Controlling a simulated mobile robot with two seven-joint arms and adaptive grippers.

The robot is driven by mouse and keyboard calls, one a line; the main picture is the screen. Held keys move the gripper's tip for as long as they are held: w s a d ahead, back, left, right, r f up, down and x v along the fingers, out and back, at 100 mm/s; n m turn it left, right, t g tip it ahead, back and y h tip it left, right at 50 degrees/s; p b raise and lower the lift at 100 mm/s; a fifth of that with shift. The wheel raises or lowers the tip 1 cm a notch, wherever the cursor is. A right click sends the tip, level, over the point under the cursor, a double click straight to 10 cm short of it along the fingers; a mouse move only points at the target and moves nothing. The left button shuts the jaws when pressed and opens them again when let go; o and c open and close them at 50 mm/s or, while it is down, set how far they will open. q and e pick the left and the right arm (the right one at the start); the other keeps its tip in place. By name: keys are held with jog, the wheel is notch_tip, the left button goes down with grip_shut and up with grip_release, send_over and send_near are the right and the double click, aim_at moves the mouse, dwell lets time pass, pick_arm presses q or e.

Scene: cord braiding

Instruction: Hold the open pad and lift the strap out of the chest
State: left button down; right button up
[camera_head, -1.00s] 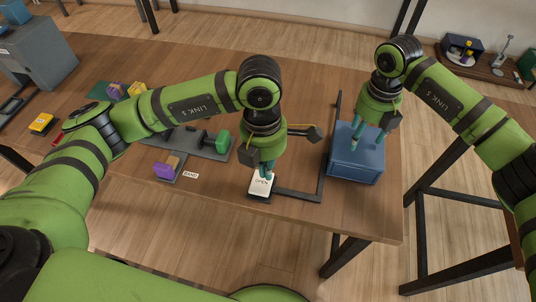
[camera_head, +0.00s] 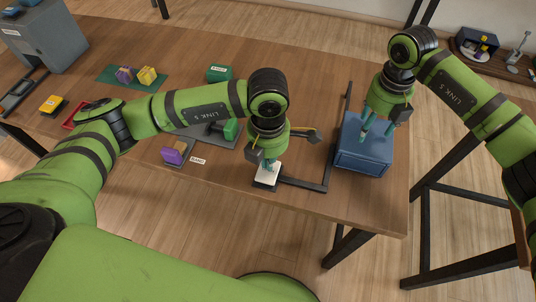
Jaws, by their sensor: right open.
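The open pad (camera_head: 268,178) is a small white plate on a dark base near the table's front edge. My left gripper (camera_head: 268,163) points down with its teal fingertips at the pad, covering part of it. I cannot tell if its fingers are apart. The chest (camera_head: 362,162) is a blue box to the right of the pad. My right gripper (camera_head: 376,131) is open, its two teal fingers apart over the top of the chest. I cannot make out the strap; the gripper hides part of the chest's top.
A black bar frame (camera_head: 312,184) runs from the pad toward the chest and along its left side. Left are a purple block (camera_head: 172,156) by a white label, a green block (camera_head: 231,128) and a green box (camera_head: 219,73). A grey cabinet (camera_head: 47,40) stands at the back left.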

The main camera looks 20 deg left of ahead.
pick_arm(q)
jog(key=shift+f, duration=0.45)
jog(key=shift+f, duration=0.3)
jog(key=shift+f, duration=0.85)
dwell(0.4)
pick_arm(e)
jog(key=shift+f, duration=0.1)
jog(key=shift+f, duration=3.8)
pick_arm(q)
jog(key=shift+s, duration=0.1)
pick_arm(e)
jog(key=c, duration=0.9)
jog(key=shift+c, duration=0.2)
